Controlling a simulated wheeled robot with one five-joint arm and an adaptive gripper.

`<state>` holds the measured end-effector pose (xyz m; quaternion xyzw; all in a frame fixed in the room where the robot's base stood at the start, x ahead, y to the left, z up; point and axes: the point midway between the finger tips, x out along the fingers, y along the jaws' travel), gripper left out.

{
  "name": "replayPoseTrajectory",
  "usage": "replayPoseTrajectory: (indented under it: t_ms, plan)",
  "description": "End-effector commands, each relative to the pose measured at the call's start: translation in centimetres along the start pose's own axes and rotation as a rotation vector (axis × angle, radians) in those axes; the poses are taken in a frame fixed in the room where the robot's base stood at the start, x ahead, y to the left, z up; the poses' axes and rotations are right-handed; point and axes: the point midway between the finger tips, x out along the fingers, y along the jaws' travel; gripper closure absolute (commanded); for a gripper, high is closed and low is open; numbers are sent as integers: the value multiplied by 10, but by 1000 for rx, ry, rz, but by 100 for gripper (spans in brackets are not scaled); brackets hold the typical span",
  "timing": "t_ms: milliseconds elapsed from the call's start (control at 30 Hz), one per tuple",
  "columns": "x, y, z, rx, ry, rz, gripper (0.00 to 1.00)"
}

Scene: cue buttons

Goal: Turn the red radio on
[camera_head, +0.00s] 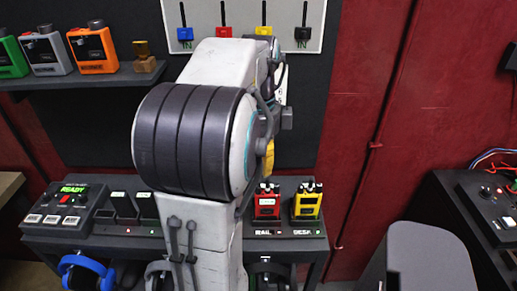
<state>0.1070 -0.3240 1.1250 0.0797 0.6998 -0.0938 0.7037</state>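The red radio (267,203) stands upright in a dark dock on the bench, just right of my arm. Its dark top with small knobs shows, and the label below it appears to read "RAIL". A yellow radio (307,204) stands right beside it, above a label that appears to read "DESK". Whether the red radio is on cannot be made out. My own grey arm fills the middle of the view and covers part of the bench and wall. My gripper cannot be made out; it is out of sight.
The bench also holds a console (70,205) with a green "READY" screen and dark dock slots (130,208). Green (10,55) and orange (93,47) devices sit on a shelf at upper left. A switch panel (285,25) hangs above. Another console (490,195) stands at right.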

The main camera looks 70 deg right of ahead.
Motion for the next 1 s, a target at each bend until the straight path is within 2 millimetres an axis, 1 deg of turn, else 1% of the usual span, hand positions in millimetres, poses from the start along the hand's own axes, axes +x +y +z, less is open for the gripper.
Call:
replayPoseTrajectory:
  t_ms: [33,100,300,667,700,733,867,967,1000]
  plan:
    - [-7,-1,0,0,-1,-3,60]
    - [-14,-1,0,0,-1,-2,60]
    - [-26,0,0,0,0,-1,60]
    - [-30,0,0,0,0,1,60]
    - [-30,0,0,0,0,0,57]
    - [-30,0,0,0,0,1,60]
    - [-22,0,0,0,1,1,60]
    - [-7,0,0,-1,2,6,60]
    - [2,0,1,-2,4,9,60]
